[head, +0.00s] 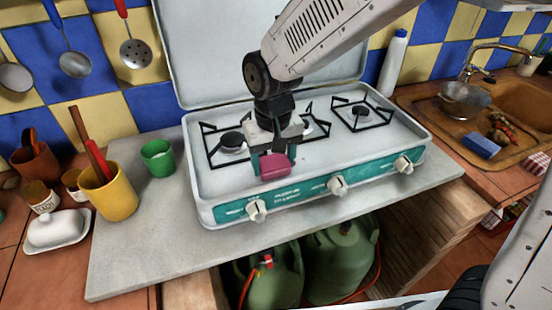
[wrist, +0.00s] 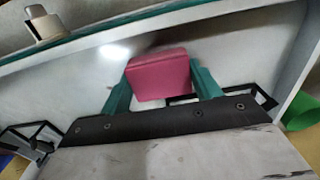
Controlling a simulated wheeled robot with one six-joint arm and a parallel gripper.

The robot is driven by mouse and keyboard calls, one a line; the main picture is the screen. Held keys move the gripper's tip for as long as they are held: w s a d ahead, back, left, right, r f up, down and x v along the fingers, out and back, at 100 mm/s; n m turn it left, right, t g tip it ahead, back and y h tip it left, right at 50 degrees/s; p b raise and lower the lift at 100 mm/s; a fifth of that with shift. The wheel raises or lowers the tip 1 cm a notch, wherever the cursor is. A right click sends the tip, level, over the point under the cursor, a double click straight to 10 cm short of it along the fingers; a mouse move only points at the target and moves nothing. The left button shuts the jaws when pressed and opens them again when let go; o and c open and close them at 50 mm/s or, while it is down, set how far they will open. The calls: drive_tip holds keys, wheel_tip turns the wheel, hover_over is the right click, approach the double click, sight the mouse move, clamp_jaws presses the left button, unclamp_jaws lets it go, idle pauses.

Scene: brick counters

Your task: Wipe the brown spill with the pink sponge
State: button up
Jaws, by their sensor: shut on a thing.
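The pink sponge (head: 276,167) is held between the teal fingers of my gripper (head: 273,155), over the front part of the white stove top (head: 220,183). In the wrist view the sponge (wrist: 158,75) sits between both fingers of my gripper (wrist: 160,82). My gripper is shut on it. I cannot tell whether the sponge touches the stove surface. No brown spill shows in either view; it may be hidden under the sponge or behind my arm.
Black burner grates (head: 361,113) stand behind and beside my gripper. Knobs (head: 337,186) line the stove's front. A green cup (head: 158,158) and a yellow cup (head: 109,192) stand to the left. A white bottle (head: 393,63) and a sink (head: 480,120) are at the right.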

sight(297, 166)
drive_tip(key=shift+w+d+f, duration=0.1)
drive_tip(key=shift+w+d, duration=0.15)
drive_tip(key=shift+d, duration=0.65)
drive_tip(key=shift+w+d+r, duration=0.1)
drive_tip(key=shift+w+d, duration=0.15)
drive_tip(key=shift+d, duration=0.65)
drive_tip(key=shift+w+d+f, duration=0.1)
drive_tip(key=shift+w+d, duration=0.15)
drive_tip(key=shift+d, duration=0.8)
drive_tip(key=shift+s+a, duration=0.25)
drive_tip(key=shift+a, duration=0.7)
drive_tip(key=shift+s+a, duration=0.3)
drive_tip(key=shift+a, duration=0.65)
drive_tip(key=shift+s+a, duration=0.25)
drive_tip(key=shift+a, duration=0.7)
drive_tip(key=shift+d, duration=0.1)
drive_tip(key=shift+o, duration=0.2)
drive_tip(key=shift+w+d+f, duration=0.1)
drive_tip(key=shift+w+d, duration=0.15)
drive_tip(key=shift+d, duration=0.7)
drive_tip(key=shift+w+d+r, duration=0.1)
drive_tip(key=shift+w+d, duration=0.2)
drive_tip(key=shift+d, duration=0.6)
drive_tip(key=shift+w+d+f, duration=0.1)
drive_tip(key=shift+w+d, duration=0.15)
drive_tip(key=shift+d, duration=0.7)
drive_tip(key=shift+c, duration=0.2)
drive_tip(key=shift+o, duration=0.2)
drive_tip(key=shift+a, duration=0.1)
